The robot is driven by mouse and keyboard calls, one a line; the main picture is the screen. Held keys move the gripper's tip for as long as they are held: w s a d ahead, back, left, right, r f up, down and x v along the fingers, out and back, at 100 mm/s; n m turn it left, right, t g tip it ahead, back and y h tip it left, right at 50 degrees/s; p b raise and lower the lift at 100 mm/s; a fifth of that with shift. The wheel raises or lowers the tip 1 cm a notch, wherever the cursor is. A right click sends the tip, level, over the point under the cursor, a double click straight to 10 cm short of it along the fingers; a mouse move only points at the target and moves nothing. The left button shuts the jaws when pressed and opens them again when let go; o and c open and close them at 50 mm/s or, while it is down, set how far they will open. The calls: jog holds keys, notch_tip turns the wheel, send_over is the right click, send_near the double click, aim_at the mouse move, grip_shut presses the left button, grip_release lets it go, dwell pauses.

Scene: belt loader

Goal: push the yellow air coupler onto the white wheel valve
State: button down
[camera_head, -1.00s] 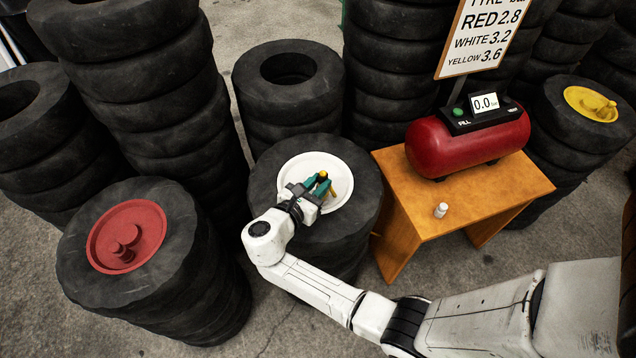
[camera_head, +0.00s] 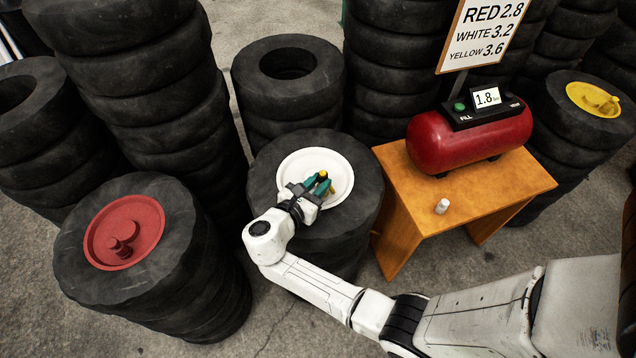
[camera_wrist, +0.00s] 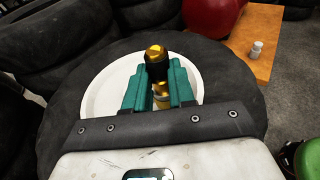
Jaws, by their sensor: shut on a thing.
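The yellow air coupler (camera_wrist: 155,55), with a dark band, stands between the green fingers of my gripper (camera_wrist: 158,85), which is shut on it. It also shows as a small yellow top in the head view (camera_head: 323,174). The coupler is over the white wheel (camera_head: 335,165) and lines up with its valve. The valve is mostly hidden by the coupler and fingers, so I cannot tell how far the coupler sits on it. The white wheel lies flat in the top tyre of a stack. The gauge (camera_head: 487,98) on the red tank reads 1.8.
An orange table (camera_head: 470,195) to the right bears the red tank (camera_head: 470,138) and a small white cap (camera_head: 442,206). A sign (camera_head: 480,35) lists WHITE 3.2. A red wheel (camera_head: 125,232) and a yellow wheel (camera_head: 590,98) lie on stacks either side. Tyre stacks crowd the back.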

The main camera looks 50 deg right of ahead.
jog(key=c, duration=0.9)
grip_release()
jog(key=shift+o, duration=0.2)
jog(key=b+v, duration=0.1)
jog(key=v, duration=1)
